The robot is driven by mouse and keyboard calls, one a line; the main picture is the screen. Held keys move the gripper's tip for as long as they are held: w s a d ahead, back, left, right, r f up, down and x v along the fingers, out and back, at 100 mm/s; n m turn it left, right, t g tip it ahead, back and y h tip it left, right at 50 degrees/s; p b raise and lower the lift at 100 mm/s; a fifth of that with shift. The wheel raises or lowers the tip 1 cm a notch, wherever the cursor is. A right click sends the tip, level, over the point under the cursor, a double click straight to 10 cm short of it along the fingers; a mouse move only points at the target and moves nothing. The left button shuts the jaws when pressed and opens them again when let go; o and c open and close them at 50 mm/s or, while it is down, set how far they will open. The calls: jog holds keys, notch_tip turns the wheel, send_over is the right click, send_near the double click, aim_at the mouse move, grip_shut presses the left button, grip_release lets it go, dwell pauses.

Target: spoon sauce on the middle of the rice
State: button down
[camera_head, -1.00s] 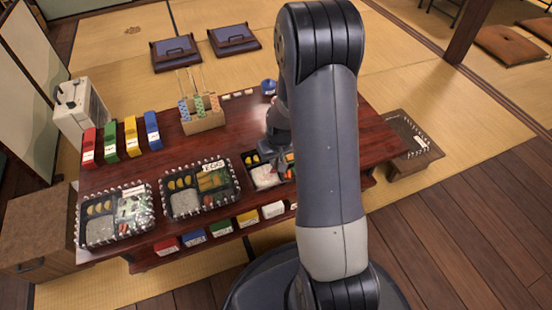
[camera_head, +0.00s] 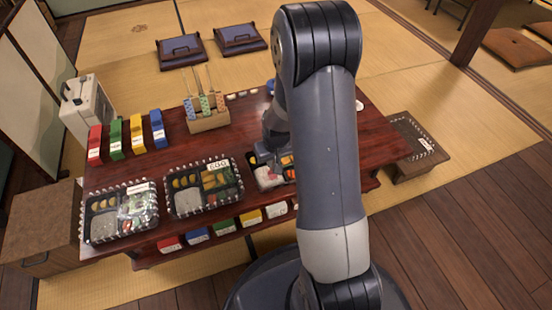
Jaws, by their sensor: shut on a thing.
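The lunch box (camera_head: 254,161) near the front edge of the low table shows only in part, as my arm covers its right side. White rice (camera_head: 268,177) fills its front left compartment, with orange and green food behind and to the right. My gripper (camera_head: 275,150) is just above and behind this box, mostly hidden by my arm. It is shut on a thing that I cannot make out. No sauce can be told on the visible rice. A small blue item (camera_head: 270,87) shows in part at the table's back, beside my arm.
Two lidded lunch boxes (camera_head: 119,240) (camera_head: 168,213) stand to the left on the table (camera_head: 240,135). Red, green, yellow and blue packs (camera_head: 137,135) stand at the back left. A wooden holder (camera_head: 209,124) with tall sticks stands behind. A side stand (camera_head: 415,160) is at the right.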

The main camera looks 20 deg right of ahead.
jog(key=shift+a, duration=0.1)
jog(key=shift+a, duration=1)
jog(key=shift+s+a, duration=0.1)
jog(key=shift+a, duration=1)
jog(key=shift+w, duration=0.5)
jog(key=shift+d, duration=0.15)
dwell(0.3)
jog(key=shift+d, duration=1)
